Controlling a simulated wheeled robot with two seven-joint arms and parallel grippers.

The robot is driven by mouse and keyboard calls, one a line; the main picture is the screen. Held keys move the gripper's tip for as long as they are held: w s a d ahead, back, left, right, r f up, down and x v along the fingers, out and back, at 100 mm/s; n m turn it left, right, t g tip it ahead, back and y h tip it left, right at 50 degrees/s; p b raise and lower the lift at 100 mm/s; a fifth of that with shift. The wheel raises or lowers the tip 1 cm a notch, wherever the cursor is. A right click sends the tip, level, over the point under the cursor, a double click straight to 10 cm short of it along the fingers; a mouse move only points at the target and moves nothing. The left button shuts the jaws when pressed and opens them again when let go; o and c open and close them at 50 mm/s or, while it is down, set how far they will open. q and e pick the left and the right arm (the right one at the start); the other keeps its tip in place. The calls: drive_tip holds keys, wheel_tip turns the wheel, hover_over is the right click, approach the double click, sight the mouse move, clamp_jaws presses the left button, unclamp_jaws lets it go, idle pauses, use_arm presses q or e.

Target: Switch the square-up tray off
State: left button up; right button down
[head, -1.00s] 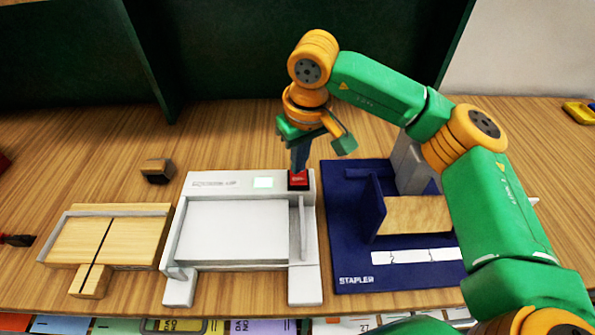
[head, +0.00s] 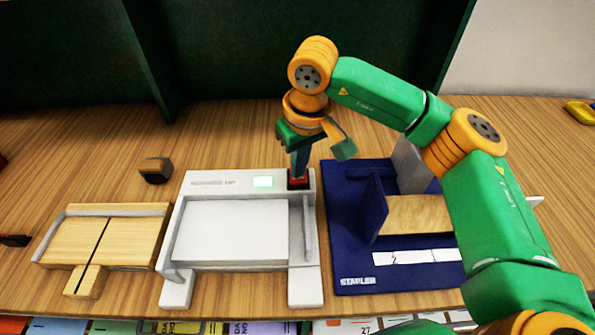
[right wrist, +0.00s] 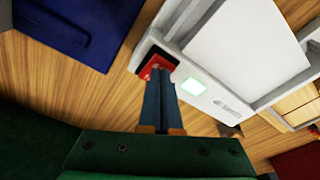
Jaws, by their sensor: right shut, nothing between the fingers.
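The square-up tray (head: 230,230) is a white-grey machine with a raised back panel, standing on the wooden table. Its red switch (head: 298,183) sits in a black frame at the panel's right end. A small window (head: 262,182) beside the switch glows pale green. My right gripper (head: 299,176) is shut and empty, pointing down with its fingertips at the switch. In the right wrist view the fingertips (right wrist: 160,72) overlap the red switch (right wrist: 150,66) and hide part of it; I cannot tell how firmly they touch. The lit window (right wrist: 194,86) also shows there. My left gripper is not in view.
A blue stapler station (head: 350,270) stands close to the tray's right. A wooden board with a slot (head: 70,240) lies to its left. A small dark block (head: 156,170) sits behind. Bare table lies behind the tray.

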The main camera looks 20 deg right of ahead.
drive_tip(key=shift+f+b, duration=0.3)
drive_tip(key=shift+f, duration=0.15)
drive_tip(key=shift+r, duration=0.1)
wheel_tip(320, 180, up, 7)
drive_tip(key=p, duration=0.6)
